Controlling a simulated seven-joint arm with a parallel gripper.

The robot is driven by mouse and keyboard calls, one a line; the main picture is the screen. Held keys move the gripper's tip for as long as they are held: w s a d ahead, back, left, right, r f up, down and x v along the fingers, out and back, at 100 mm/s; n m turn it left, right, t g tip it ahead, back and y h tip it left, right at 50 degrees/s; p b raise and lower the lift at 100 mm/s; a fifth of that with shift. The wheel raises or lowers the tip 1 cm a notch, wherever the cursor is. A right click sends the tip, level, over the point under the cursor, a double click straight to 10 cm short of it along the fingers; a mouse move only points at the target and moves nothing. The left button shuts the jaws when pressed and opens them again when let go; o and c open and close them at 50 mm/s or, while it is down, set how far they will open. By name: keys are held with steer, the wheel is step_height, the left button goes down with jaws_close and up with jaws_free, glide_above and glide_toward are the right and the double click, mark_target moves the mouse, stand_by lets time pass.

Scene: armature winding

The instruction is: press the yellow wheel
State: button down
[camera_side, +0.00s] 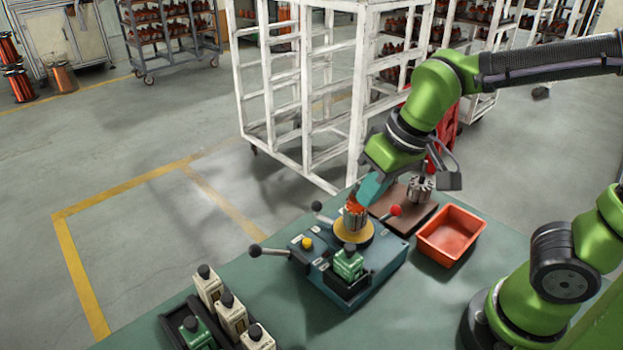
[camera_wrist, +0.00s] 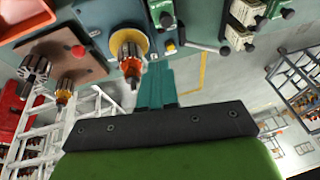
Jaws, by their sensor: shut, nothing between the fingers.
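The yellow wheel (camera_side: 366,236) is a flat disc on top of a blue-grey machine box (camera_side: 330,272). An armature with a copper-orange winding (camera_side: 354,216) stands on it and covers its middle. The wheel also shows in the wrist view (camera_wrist: 117,37), partly behind the armature (camera_wrist: 127,57). My gripper (camera_side: 362,198) has teal fingers and is shut and empty. In the side view it is just above and behind the armature, overlapping its top. In the wrist view its fingertips (camera_wrist: 158,66) appear right of the armature. I cannot tell whether they touch it.
Levers with a red knob (camera_side: 396,211) and a black knob (camera_side: 255,250) stick out from the box. A brown board (camera_side: 405,212) carries another armature (camera_side: 420,188). An orange bin (camera_side: 451,235) is at right. A black tray (camera_side: 187,313) holds several small units at front left.

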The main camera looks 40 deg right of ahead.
steer(key=w+a+f+m+h, duration=0.1)
steer(key=w+a+f+h, duration=0.1)
steer(key=w+a+h, duration=0.5)
steer(key=w+a, duration=0.2)
steer(key=w, duration=0.2)
steer(key=shift+a+f, duration=0.2)
steer(key=shift+a, duration=0.2)
steer(key=shift+w, duration=0.1)
steer(key=x, duration=0.9)
steer(key=shift+w+d+f, duration=0.15)
steer(key=shift+d, duration=0.1)
steer(key=d, duration=0.1)
steer(key=d+f, duration=0.1)
steer(key=d, duration=0.1)
steer(key=shift+d, duration=0.1)
steer(key=shift+d+f, duration=0.1)
steer(key=shift+d, duration=0.35)
